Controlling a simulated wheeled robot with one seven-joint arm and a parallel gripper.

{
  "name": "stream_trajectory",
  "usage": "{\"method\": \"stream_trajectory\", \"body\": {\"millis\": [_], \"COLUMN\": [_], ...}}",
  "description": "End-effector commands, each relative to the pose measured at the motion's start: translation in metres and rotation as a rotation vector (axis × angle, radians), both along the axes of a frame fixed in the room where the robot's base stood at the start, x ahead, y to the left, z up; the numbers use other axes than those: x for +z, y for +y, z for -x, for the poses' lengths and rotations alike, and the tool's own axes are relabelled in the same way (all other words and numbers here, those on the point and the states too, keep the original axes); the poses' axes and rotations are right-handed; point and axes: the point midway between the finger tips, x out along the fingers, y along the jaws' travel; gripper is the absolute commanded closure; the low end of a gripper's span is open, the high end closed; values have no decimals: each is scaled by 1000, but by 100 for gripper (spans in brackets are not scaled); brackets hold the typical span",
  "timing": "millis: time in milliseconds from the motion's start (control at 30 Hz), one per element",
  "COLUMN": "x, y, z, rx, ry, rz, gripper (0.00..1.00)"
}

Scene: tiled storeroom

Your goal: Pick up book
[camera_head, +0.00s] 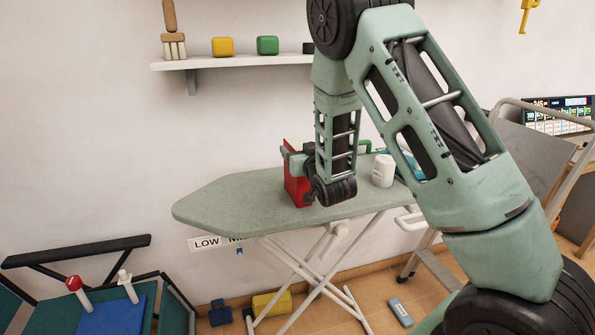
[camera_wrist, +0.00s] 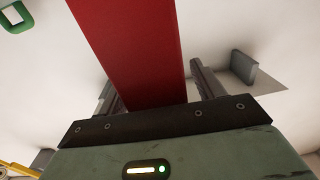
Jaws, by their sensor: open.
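A red, upright, book-like block (camera_head: 297,177), which I take to be the book, stands on the grey-green ironing board (camera_head: 222,200). In the wrist view the red book (camera_wrist: 128,45) rises between the two fingers of my gripper (camera_wrist: 155,85). The fingers are open, one on each side of it, with a gap visible at the right finger. In the head view my gripper (camera_head: 291,157) is at the book's upper part, and my arm hides part of the book's right side. Whether either finger touches it cannot be told.
A white cup-like container (camera_head: 383,170) stands on the board right of my wrist. A wall shelf (camera_head: 235,62) holds a brush, a yellow block (camera_head: 222,47) and a green block (camera_head: 267,45). A yellow object (camera_head: 272,304) lies below the board. The board's left end is clear.

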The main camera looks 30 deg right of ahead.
Motion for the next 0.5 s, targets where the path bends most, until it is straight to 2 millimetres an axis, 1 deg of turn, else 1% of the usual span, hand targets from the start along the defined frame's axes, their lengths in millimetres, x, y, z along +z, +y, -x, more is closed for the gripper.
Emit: {"method": "stream_trajectory", "body": {"millis": [133,167,200,267,300,367,400,500], "x": [0,0,0,0,0,0,0,1], "y": [0,0,0,0,0,0,0,0], "z": [0,0,0,0,0,0,0,0], "rx": [0,0,0,0,0,0,0,0], "ry": [0,0,0,0,0,0,0,-2], "rz": [0,0,0,0,0,0,0,0], "gripper": [33,38,49,66,77,94,100,100]}}
